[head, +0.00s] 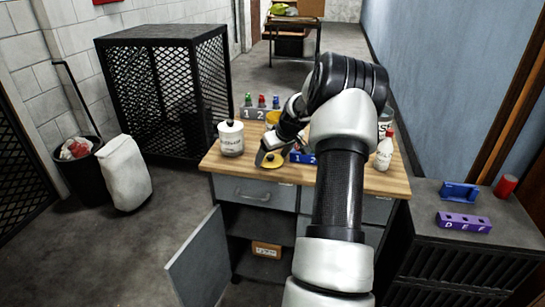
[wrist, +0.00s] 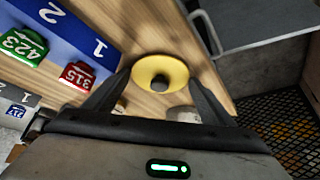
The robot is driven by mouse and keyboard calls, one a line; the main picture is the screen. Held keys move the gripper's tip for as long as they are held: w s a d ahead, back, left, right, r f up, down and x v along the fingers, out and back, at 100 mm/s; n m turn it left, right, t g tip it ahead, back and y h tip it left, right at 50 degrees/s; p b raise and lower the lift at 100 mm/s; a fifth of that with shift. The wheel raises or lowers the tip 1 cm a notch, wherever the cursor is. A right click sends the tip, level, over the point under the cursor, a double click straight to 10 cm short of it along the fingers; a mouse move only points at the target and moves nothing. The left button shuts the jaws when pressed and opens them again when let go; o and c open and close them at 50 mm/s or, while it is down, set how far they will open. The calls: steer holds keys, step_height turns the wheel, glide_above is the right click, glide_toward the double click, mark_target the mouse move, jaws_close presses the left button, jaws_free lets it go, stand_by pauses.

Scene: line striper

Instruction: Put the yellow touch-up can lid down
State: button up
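The yellow touch-up can lid (head: 272,161) lies on the wooden bench top near its front edge, dark knob upward. In the wrist view the lid (wrist: 176,68) appears flat on the wood between my fingertips. My gripper (head: 268,150) is just above the lid, pointing down. In the wrist view my gripper (wrist: 161,78) has its fingers wide apart, one on each side of the knob and clear of it. A yellow can (head: 272,118) stands farther back on the bench, partly hidden by my arm.
A white canister (head: 231,138) stands left of the lid, and a white bottle (head: 384,152) on the right. A blue numbered holder (head: 301,157) is right of my gripper; red (wrist: 78,76) and green (wrist: 25,45) tags lie by it. A cabinet door (head: 198,262) hangs open below.

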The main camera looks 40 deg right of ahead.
steer(key=shift+s+r, duration=0.15)
steer(key=shift+r, duration=0.35)
steer(key=p+v, duration=0.1)
steer(key=v, duration=1)
steer(key=shift+s+r, duration=0.1)
steer(key=shift+r, duration=0.05)
